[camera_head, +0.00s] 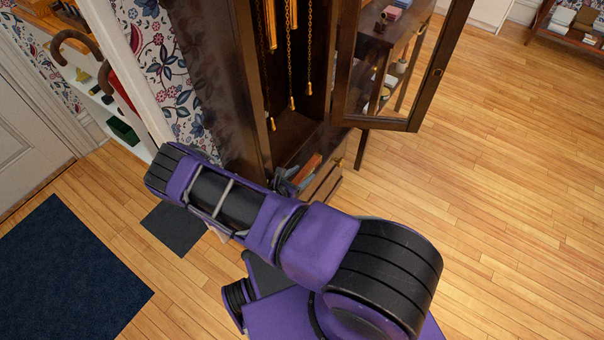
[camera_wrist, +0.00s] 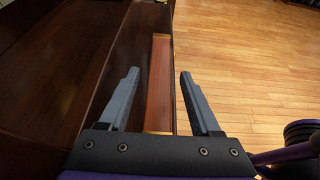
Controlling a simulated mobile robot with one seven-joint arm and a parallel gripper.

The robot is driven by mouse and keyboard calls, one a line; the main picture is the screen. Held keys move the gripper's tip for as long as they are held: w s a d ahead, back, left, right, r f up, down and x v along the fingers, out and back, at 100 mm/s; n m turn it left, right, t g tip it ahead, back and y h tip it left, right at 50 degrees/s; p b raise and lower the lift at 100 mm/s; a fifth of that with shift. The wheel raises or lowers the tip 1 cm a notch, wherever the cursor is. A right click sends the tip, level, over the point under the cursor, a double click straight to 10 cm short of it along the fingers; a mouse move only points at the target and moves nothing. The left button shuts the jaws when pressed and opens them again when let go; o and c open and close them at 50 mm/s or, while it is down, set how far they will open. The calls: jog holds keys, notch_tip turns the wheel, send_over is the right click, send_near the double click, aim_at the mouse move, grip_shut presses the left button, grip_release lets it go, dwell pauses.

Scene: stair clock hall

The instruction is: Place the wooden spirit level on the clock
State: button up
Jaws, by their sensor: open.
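The clock (camera_head: 217,80) is a tall dark wood case with its glazed door (camera_head: 428,85) swung open to the right; brass weights and chains hang inside. The wooden spirit level (camera_wrist: 160,60) is a reddish-brown bar with brass ends. In the wrist view it lies lengthwise on a dark wooden ledge, beside the ledge's right edge. In the head view it shows partly at the clock's foot (camera_head: 308,170). My gripper (camera_wrist: 160,74) is open, its grey fingers on either side of the level with gaps. I cannot tell how far above it they are. My arm hides part of the clock's base.
A dark blue mat (camera_head: 65,270) and a small grey mat (camera_head: 173,228) lie on the wooden floor at left. A shelf with canes (camera_head: 80,45) stands at the upper left. Open floor (camera_head: 500,180) lies to the right.

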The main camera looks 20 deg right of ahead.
jog(key=p+v, duration=0.1)
jog(key=v, duration=1)
jog(key=shift+s+a+r, duration=0.1)
jog(key=shift+s+a, duration=0.05)
